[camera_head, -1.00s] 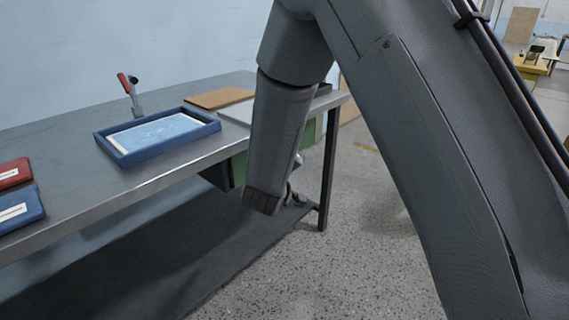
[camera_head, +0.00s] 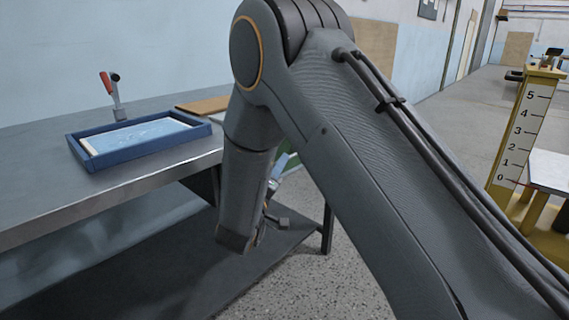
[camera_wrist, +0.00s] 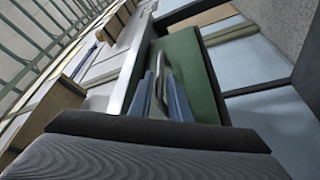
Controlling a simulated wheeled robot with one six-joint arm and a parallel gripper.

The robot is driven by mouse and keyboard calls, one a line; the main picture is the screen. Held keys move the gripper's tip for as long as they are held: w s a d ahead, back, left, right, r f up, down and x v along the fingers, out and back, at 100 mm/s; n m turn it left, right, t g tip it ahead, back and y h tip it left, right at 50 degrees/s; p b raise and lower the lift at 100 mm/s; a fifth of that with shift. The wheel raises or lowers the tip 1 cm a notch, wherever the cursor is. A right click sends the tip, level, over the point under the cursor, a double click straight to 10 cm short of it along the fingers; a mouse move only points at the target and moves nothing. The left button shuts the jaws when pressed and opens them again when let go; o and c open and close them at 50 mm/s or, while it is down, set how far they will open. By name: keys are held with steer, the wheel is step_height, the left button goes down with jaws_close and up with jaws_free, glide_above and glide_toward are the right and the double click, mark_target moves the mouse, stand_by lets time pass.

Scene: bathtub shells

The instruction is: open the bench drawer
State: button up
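The bench drawer shows a green front (camera_wrist: 197,62) in the wrist view, under the bench top's pale edge. A grey arched handle (camera_wrist: 166,68) stands on that front. My gripper (camera_wrist: 163,82) is close to the front, its two blue-grey fingers apart with the handle between them. I cannot tell whether the fingers touch the handle. In the head view my arm hides most of the drawer; a little green (camera_head: 289,163) shows beside my arm. The gripper is mostly hidden there too. I cannot tell whether the drawer is pulled out.
The grey bench (camera_head: 60,215) runs along the left. On it are a blue tray (camera_head: 103,161), a red-handled tool (camera_head: 114,95) and a brown board (camera_head: 203,105). A yellow scale post (camera_head: 522,125) and a white table (camera_head: 552,170) stand at the right. Speckled floor lies right of the bench.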

steer(key=shift+x, duration=1.35)
steer(key=shift+d, duration=0.1)
jaws_close()
steer(key=shift+s, duration=0.1)
